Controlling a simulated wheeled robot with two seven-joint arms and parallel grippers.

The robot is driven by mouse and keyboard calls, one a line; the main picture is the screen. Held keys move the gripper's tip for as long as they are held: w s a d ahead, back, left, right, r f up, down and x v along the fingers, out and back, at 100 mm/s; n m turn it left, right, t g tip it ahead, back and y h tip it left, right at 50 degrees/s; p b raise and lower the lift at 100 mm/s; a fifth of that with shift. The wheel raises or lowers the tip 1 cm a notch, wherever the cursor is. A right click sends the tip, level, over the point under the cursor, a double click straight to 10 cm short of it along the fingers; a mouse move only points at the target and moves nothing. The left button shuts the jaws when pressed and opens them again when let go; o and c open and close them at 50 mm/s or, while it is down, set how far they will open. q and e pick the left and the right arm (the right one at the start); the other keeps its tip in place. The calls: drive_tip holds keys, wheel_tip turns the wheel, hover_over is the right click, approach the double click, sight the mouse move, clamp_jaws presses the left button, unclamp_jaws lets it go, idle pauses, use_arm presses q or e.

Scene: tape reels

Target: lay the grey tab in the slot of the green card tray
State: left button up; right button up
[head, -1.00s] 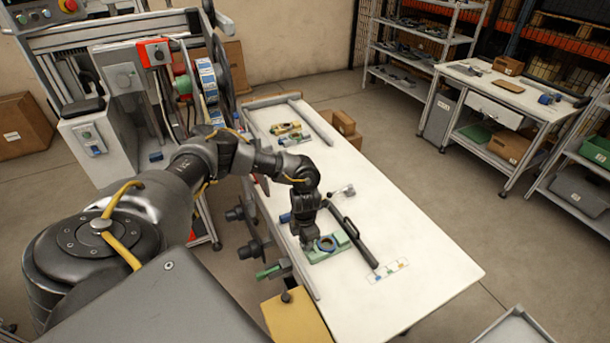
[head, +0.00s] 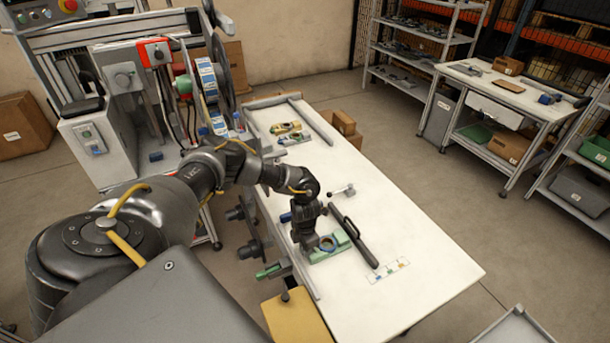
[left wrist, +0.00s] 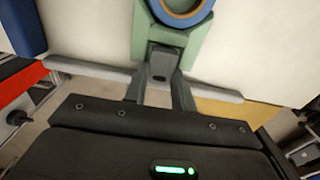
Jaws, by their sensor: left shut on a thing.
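My left gripper (head: 309,248) points down at the near left part of the white table. In the left wrist view its fingers (left wrist: 161,92) are shut on the grey tab (left wrist: 162,63). The tab is at the near end of the green card tray (left wrist: 187,46); I cannot tell whether it lies in the slot or just above it. The tray (head: 343,241) also shows in the head view, partly hidden by the gripper, with a blue-rimmed ring (head: 327,243) on it. The tab is hidden in the head view. My right gripper is out of view.
A black bar (head: 361,243) lies right of the tray, with a colour-marked strip (head: 390,270) nearer. A blue object (head: 286,217) is left of the gripper. Other parts (head: 288,131) lie at the table's far end. The table's right side is clear.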

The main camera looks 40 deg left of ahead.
use_arm(q)
drive_tip(key=shift+f, duration=0.25)
drive_tip(key=o, duration=0.9)
drive_tip(key=shift+s, duration=0.1)
drive_tip(key=shift+o, duration=0.2)
drive_tip(key=shift+r, duration=0.15)
drive_tip(key=shift+r+p, duration=0.4)
drive_tip(key=shift+p, duration=0.05)
wheel_tip(320, 180, up, 12)
drive_tip(key=b, duration=0.2)
drive_tip(key=shift+r, duration=0.15)
